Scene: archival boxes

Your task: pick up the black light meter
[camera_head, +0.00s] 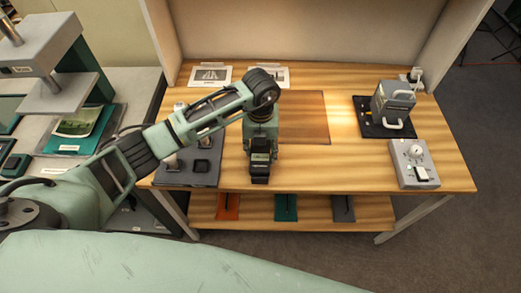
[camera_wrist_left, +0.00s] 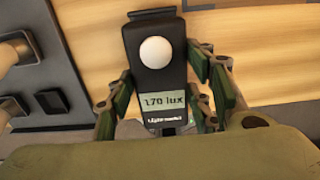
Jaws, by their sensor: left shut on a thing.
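The black light meter (camera_head: 259,173) is at the front middle of the wooden table, in the jaws of my left gripper (camera_head: 261,158). In the left wrist view the light meter (camera_wrist_left: 152,78) shows its white round sensor dome and a display reading "170 lux". My right gripper is not in view.
A brown mat (camera_head: 305,115) lies behind. A device on a black mat (camera_head: 372,126) and a grey control box (camera_head: 414,177) stand at the right. The table between is clear.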

